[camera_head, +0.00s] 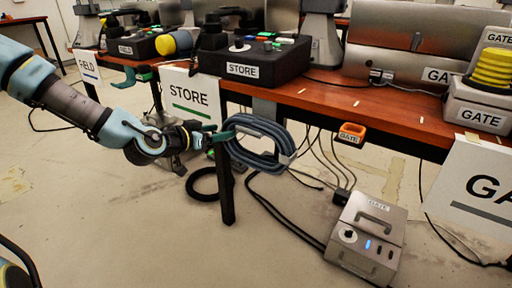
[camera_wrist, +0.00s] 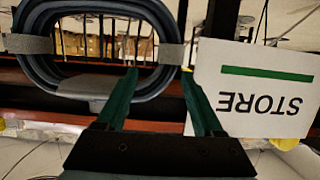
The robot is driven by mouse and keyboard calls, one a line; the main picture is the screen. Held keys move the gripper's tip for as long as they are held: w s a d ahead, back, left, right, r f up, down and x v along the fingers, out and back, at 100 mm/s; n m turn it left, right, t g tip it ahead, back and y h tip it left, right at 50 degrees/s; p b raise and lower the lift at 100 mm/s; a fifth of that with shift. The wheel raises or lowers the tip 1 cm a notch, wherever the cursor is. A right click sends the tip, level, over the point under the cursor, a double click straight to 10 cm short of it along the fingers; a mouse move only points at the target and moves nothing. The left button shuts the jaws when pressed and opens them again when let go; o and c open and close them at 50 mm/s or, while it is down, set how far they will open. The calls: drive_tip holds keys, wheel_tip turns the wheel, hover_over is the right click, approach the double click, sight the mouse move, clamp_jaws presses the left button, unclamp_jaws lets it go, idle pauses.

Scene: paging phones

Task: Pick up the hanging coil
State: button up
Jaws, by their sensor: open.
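The hanging coil (camera_head: 262,127) is a blue-grey cable loop with light grey ties, hanging at the front edge of the table near the STORE sign. In the wrist view, the coil (camera_wrist: 148,82) fills the upper left. My gripper (camera_head: 219,136) is at the left side of the coil in the head view. In the wrist view, my gripper's green fingers (camera_wrist: 159,73) are spread apart. The left finger overlaps the coil's lower rim, and the right finger is just right of the coil. Whether they touch it is unclear.
The STORE sign (camera_head: 191,95) hangs close beside my gripper. A grey GATE box (camera_head: 367,238) and loose black cables (camera_head: 290,222) lie on the floor.

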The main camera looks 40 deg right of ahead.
sight(225, 129)
drive_tip(key=b+x, duration=0.1)
drive_tip(key=x, duration=0.3)
drive_tip(key=shift+w+d+f+b, duration=0.25)
drive_tip(key=shift+d+f+b, duration=0.05)
drive_tip(key=shift+w+d, duration=0.15)
drive_tip(key=shift+d, duration=0.35)
clamp_jaws()
idle(0.8)
